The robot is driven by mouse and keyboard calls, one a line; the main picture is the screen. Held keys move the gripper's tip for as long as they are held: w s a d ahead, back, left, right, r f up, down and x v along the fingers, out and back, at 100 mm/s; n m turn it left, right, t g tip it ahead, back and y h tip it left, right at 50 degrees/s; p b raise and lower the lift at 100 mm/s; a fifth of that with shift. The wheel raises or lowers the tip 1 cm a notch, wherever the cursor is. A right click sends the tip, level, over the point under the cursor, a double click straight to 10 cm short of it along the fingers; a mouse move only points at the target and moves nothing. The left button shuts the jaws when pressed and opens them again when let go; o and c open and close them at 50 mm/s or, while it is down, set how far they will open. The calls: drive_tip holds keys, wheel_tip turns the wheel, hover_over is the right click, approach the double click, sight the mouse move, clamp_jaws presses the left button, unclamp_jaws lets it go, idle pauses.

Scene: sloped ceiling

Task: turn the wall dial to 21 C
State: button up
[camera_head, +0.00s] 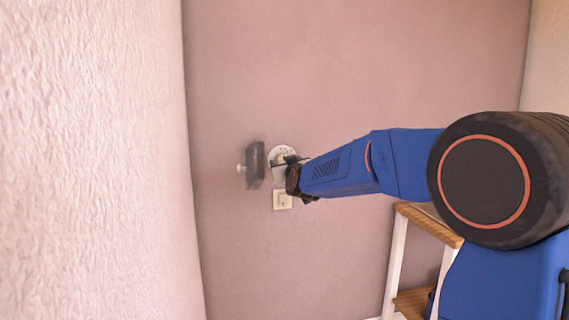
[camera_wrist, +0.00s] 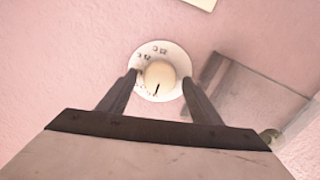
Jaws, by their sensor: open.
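The wall dial (camera_wrist: 174,52) is a round white plate with dark numbers, too small to read surely. A cream knob (camera_wrist: 158,73) with a black pointer line sits in its middle. The line points down in the wrist view, where the plate shows no readable number. My gripper (camera_wrist: 160,80) is open, with one dark finger on each side of the knob; I cannot tell whether either touches it. In the head view the dial plate (camera_head: 279,151) shows on the pink wall, partly hidden by my gripper (camera_head: 283,165).
A grey box with a small knob (camera_head: 255,165) is on the wall just left of the dial; it also shows in the wrist view (camera_wrist: 240,88). A white switch (camera_head: 282,200) is below the dial. A wooden-topped white stand (camera_head: 434,224) is at lower right.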

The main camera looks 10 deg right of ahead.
drive_tip(key=shift+w, duration=0.3)
drive_tip(key=shift+c, duration=0.7)
drive_tip(key=c, duration=0.9)
drive_tip(key=shift+c, duration=0.2)
drive_tip(key=m, duration=2.3)
drive_tip(key=shift+d+f+m, duration=0.15)
drive_tip(key=shift+f+m, duration=0.05)
drive_tip(key=shift+m, duration=0.1)
